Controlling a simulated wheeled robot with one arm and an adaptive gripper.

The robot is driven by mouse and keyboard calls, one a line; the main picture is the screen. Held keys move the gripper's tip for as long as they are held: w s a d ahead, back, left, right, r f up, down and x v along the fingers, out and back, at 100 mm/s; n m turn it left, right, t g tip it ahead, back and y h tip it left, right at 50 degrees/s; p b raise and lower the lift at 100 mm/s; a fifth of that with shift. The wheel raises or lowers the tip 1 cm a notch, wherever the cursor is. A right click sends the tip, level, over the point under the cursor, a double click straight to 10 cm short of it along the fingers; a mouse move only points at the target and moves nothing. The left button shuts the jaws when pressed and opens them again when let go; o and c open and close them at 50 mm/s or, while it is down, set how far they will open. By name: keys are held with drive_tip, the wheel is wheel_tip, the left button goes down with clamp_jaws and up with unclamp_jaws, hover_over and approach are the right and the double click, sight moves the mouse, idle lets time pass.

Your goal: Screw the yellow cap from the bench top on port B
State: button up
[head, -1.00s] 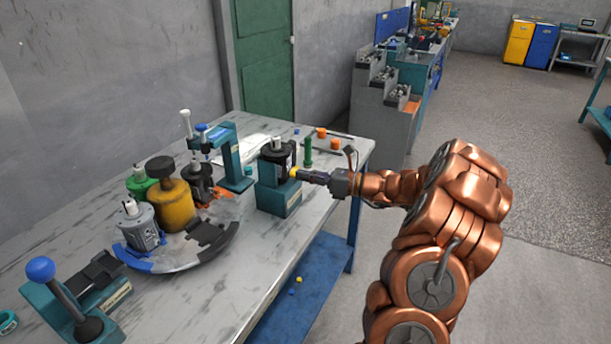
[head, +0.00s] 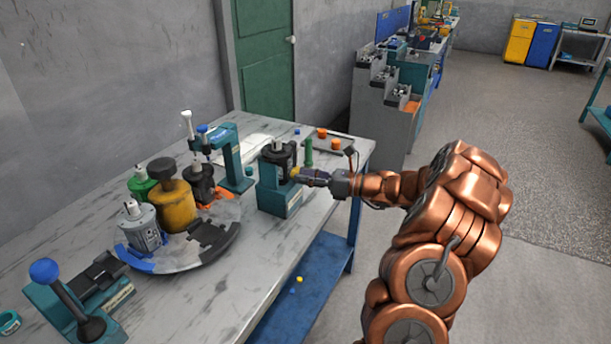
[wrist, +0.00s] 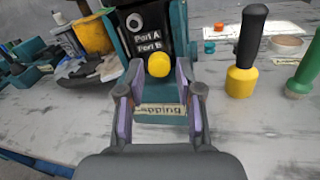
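The yellow cap (wrist: 158,64) sits against the dark face of the motor, just below the "Port A" and "Port B" labels. In the head view the cap (head: 295,171) shows at the motor's right side. The dark motor (head: 279,156) stands upright in a teal stand marked "...apping" on the bench. My gripper (wrist: 160,68) is in front of the cap, one finger on each side, with a visible gap to the cap on both sides. It also shows in the head view (head: 303,176). The port behind the cap is hidden. A pale-ringed opening (wrist: 134,21) shows above the labels.
A black-handled tool with a yellow base (wrist: 242,75) and a green-handled tool (wrist: 305,68) stand right of the stand. A round fixture (head: 190,262) with several motors is at the left. A small yellow piece (head: 299,279) lies on the blue lower shelf.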

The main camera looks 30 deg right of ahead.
drive_tip(key=n+b, duration=1)
drive_tip(key=b, duration=0.4)
drive_tip(key=shift+a+b, duration=0.1)
drive_tip(key=shift+b, duration=0.2)
drive_tip(key=shift+f, duration=0.15)
idle(0.3)
drive_tip(key=shift+c, duration=0.4)
clamp_jaws()
drive_tip(key=shift+w, duration=0.1)
drive_tip(key=shift+m+p, duration=0.3)
drive_tip(key=shift+p, duration=1.25)
